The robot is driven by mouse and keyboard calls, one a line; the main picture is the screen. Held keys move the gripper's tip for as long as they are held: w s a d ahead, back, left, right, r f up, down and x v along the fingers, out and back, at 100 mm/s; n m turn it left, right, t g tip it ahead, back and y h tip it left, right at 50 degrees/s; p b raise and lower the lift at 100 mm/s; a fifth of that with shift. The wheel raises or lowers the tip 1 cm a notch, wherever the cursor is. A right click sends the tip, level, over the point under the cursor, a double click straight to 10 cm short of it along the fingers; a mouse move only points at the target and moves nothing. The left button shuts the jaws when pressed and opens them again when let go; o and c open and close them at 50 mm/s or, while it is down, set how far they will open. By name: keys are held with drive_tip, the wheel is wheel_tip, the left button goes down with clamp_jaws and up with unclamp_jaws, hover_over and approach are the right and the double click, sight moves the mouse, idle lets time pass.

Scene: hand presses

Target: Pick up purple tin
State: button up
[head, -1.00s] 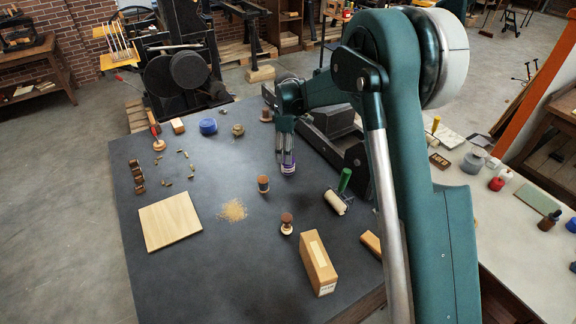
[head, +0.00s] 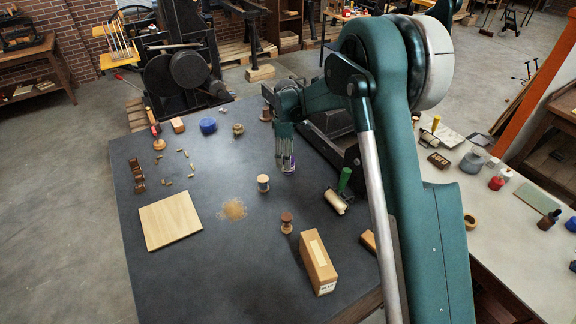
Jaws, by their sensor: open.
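The purple tin (head: 289,170) stands on the dark tabletop, right of the table's middle. It is small and mostly hidden behind my fingers, with a purple and whitish edge showing low on the right. My gripper (head: 284,167) points down with its fingers open, right in front of the tin in this view. I cannot tell whether the fingers are around the tin or only in front of it, or whether they touch it.
A thread spool (head: 263,183) stands just left of the tin, and a roller with a green handle (head: 341,192) lies to the right. A black press (head: 335,145) is close behind on the right.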

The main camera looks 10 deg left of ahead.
drive_tip(key=shift+f, duration=0.15)
drive_tip(key=shift+d+f, duration=0.1)
drive_tip(key=shift+f, duration=2.35)
drive_tip(key=shift+c, duration=0.3)
drive_tip(key=c, duration=1)
